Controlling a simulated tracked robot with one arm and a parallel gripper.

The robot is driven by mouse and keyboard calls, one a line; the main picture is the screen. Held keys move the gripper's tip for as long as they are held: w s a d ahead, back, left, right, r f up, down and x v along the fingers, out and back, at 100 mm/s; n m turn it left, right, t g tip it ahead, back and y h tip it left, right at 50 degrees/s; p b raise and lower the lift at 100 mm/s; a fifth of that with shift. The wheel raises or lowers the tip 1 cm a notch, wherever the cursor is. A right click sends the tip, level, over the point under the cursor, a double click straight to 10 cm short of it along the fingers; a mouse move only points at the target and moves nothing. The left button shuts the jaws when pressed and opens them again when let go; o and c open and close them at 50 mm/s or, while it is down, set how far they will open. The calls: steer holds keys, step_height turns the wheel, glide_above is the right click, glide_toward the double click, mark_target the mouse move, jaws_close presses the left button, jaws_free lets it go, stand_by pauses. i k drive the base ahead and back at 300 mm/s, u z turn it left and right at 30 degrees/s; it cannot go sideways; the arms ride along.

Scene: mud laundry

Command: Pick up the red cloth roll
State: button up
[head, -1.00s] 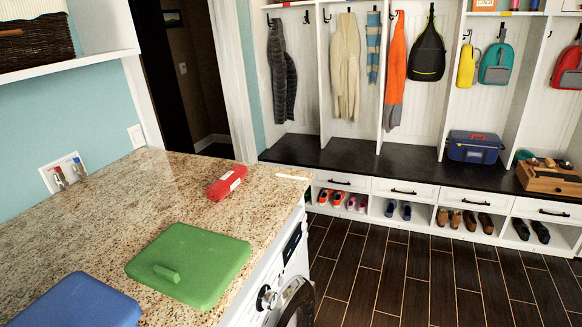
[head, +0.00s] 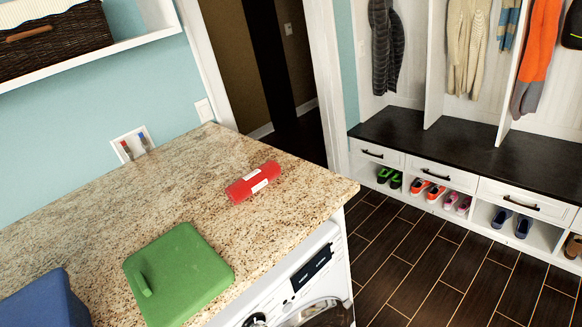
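The red cloth roll (head: 253,182) lies on its side on the speckled granite counter (head: 130,210), toward the far right end. It has a pale label band along it. It lies beyond and to the right of the green lidded box (head: 180,275), apart from it. My gripper does not show in the head view, so its position and opening cannot be seen.
A blue box (head: 48,302) stands at the counter's lower left. A washing machine (head: 310,275) is under the counter's right edge. A wicker basket (head: 55,40) sits on a wall shelf. Tiled floor (head: 410,255) is open before a bench with shoes.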

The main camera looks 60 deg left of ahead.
mark_target(244, 188)
steer(key=u, duration=0.35)
steer(key=i, duration=1.25)
steer(key=u, duration=0.6)
steer(key=i, duration=0.4)
steer(key=u, duration=0.25)
